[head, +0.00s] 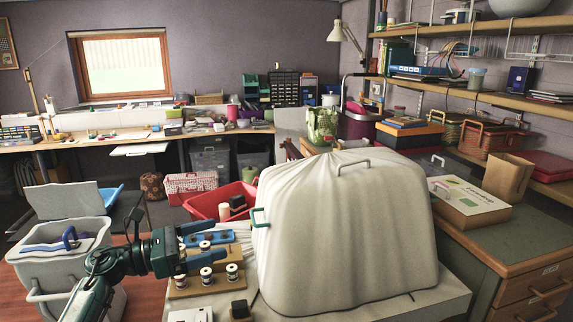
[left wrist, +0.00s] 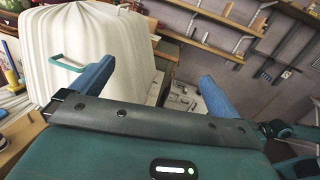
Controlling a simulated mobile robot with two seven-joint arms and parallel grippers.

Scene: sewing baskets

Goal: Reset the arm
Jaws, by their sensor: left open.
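My left gripper (head: 216,241) comes in from the left in the head view, with its two blue fingers spread apart and nothing between them. In the left wrist view, the open fingers (left wrist: 157,80) frame empty space, and the white covered shape (left wrist: 85,50) stands beyond the left finger. My right gripper does not show in the head view.
Spools (head: 206,275) stand on a wooden rack on the table under my left gripper. A red bin (head: 205,206) is behind them. A grey bin (head: 65,245) stands at the left. A wooden cabinet (head: 530,295) and shelves are at the right.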

